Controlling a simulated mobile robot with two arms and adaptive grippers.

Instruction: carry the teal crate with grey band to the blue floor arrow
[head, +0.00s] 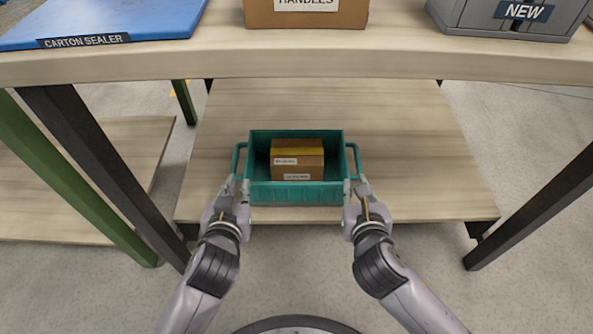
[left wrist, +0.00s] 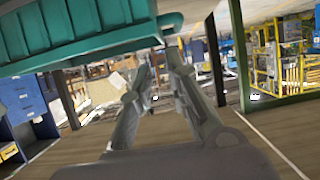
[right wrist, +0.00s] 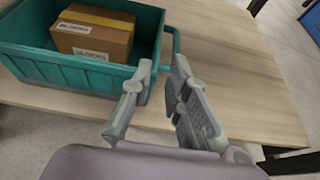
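The teal crate (head: 295,194) sits on the lower wooden shelf, near its front edge, with a looped handle on each side. A cardboard box (head: 298,163) with a yellow strip and white labels lies inside. My left gripper (head: 237,186) is open at the near end of the left handle (head: 238,158). My right gripper (head: 356,187) is open at the near end of the right handle (right wrist: 176,42), its fingertips apart around or beside it. In the left wrist view the crate (left wrist: 80,30) is above the fingers. The blue floor arrow is not in view.
The upper tabletop (head: 300,64) overhangs the shelf (head: 420,150) and carries a blue carton sealer board (head: 110,20), a cardboard box (head: 305,12) and a grey bin (head: 515,20). Dark legs (head: 540,205) stand either side. Open grey floor lies in front.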

